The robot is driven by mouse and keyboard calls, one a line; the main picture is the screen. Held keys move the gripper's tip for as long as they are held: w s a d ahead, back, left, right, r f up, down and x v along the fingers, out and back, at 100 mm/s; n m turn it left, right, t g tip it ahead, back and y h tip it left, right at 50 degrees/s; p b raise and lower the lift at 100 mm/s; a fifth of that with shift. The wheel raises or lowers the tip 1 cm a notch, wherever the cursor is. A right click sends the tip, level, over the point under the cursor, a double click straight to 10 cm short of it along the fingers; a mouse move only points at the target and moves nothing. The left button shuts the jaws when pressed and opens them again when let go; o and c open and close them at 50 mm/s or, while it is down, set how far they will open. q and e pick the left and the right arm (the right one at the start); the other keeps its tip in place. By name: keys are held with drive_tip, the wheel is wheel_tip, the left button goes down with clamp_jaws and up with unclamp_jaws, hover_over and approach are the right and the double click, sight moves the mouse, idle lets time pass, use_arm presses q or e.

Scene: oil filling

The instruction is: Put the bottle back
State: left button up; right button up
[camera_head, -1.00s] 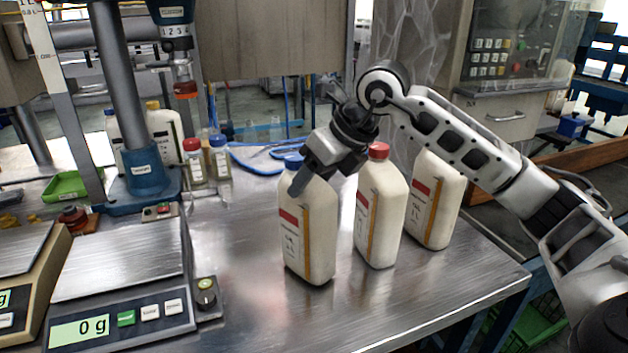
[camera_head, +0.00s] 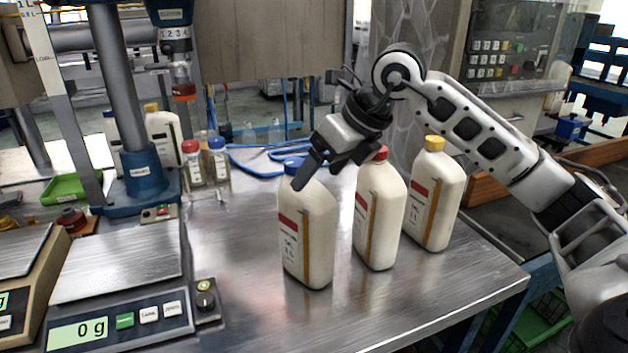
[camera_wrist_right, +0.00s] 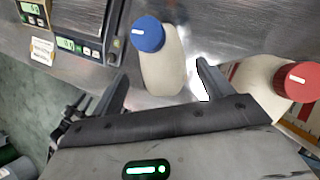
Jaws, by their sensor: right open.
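A white bottle with a blue cap (camera_head: 308,232) stands upright on the steel table, the leftmost of three in a row. My right gripper (camera_head: 308,172) is at its top, with a finger in front of the bottle's shoulder and part of the cap. In the right wrist view the blue-capped bottle (camera_wrist_right: 162,62) lies between the two spread fingers of my right gripper (camera_wrist_right: 155,82), with gaps visible on both sides. A red-capped bottle (camera_head: 380,215) and a yellow-capped bottle (camera_head: 434,195) stand to its right. My left gripper is out of view.
A scale (camera_head: 120,300) reading 0 g stands at the left, with a second scale (camera_head: 20,270) beside it. A blue-based stand (camera_head: 145,180) and small bottles (camera_head: 205,160) are behind. The table is clear in front of the bottles.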

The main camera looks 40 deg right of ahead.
drive_tip(key=v, duration=0.8)
drive_tip(key=shift+s+r, duration=0.1)
drive_tip(key=shift+r, duration=0.05)
